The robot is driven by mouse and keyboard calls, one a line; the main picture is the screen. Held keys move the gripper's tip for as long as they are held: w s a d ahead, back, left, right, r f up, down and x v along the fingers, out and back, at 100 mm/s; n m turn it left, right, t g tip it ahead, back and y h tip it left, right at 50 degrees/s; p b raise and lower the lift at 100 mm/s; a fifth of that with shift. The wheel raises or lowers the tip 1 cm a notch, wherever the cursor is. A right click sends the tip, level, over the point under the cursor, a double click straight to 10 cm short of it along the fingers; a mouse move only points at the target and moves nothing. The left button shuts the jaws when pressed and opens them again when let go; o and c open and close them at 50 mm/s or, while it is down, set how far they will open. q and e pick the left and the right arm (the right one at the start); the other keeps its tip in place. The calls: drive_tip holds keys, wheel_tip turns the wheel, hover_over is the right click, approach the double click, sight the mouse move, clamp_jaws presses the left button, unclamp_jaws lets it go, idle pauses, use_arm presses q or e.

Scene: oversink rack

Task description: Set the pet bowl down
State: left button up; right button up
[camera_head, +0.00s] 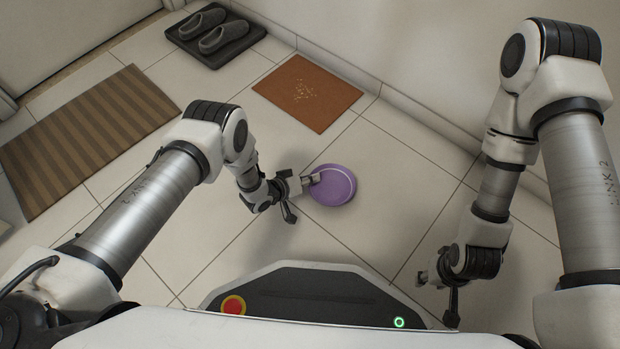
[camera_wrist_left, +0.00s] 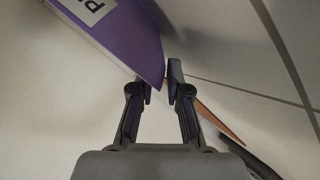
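The purple pet bowl (camera_head: 336,187) is in the middle of the head view, over the pale floor tiles. In the left wrist view its purple side (camera_wrist_left: 135,35) bears a white label with dark letters. My left gripper (camera_head: 313,178) is at the bowl's left edge. In the wrist view its two fingertips (camera_wrist_left: 161,88) are close together with the bowl's edge between them. Whether the bowl's base touches the floor I cannot tell. My right gripper (camera_head: 423,279) is low at the right, apart from the bowl; its fingers are too small to read.
An orange-brown mat (camera_head: 306,93) lies beyond the bowl near the wall. A striped brown mat (camera_head: 90,137) lies at the left. Grey slippers stand on a dark tray (camera_head: 232,48) at the back. The tiles around the bowl are clear.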

use_arm(q)
drive_tip(key=shift+o, duration=0.4)
drive_tip(key=shift+r, duration=0.15)
drive_tip(key=shift+s+a+r+p, duration=0.1)
drive_tip(key=shift+r+p, duration=0.2)
drive_tip(key=shift+p, duration=0.15)
drive_tip(key=p+v, duration=0.6)
drive_tip(key=v, duration=0.5)
drive_tip(key=shift+s+a, duration=0.15)
drive_tip(key=shift+s, duration=0.1)
drive_tip(key=s+a+r+g+y, duration=0.2)
drive_tip(key=s+a+r, duration=0.2)
drive_tip(key=s, duration=0.4)
drive_tip(key=s+a+r+g+y, duration=0.3)
drive_tip(key=s+a+r, duration=0.1)
drive_tip(key=s, duration=0.3)
drive_tip(key=s+a+r+g+y, duration=0.3)
drive_tip(key=s+a+r, duration=0.1)
drive_tip(key=s, duration=0.4)
drive_tip(key=shift+s+a, duration=0.3)
drive_tip(key=shift+a, duration=0.45)
